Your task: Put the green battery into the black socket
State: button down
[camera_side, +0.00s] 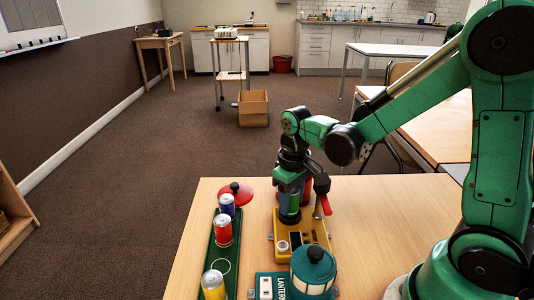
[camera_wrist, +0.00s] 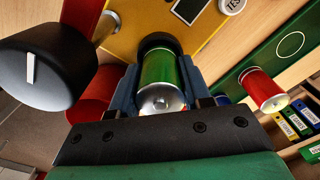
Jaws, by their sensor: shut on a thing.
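The green battery (camera_wrist: 162,72) is between the blue fingers of my gripper (camera_wrist: 160,88) in the wrist view, its silver end toward the camera. Its far end meets the dark ring of the black socket (camera_wrist: 158,39) on the yellow tester base (camera_wrist: 118,36). I cannot tell how deep it sits in the socket. In the side view my gripper (camera_side: 290,200) points down over the back part of the yellow base (camera_side: 318,231). The fingers mostly hide the battery and socket there.
A green tray (camera_side: 216,262) at left holds blue (camera_side: 227,205), red (camera_side: 223,231) and yellow (camera_side: 213,287) batteries and an empty white circle. A teal lantern (camera_side: 314,265) stands in front of the base. A black knob (camera_wrist: 45,70) is close at left in the wrist view. The right tabletop is clear.

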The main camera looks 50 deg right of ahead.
jog(key=shift+f, duration=0.6)
jog(key=c, duration=0.7)
grip_release()
jog(key=shift+o, duration=0.2)
jog(key=shift+r, duration=5.5)
jog(key=shift+r, duration=3)
jog(key=s+a+f+t, duration=0.3)
jog(key=f+t, duration=0.4)
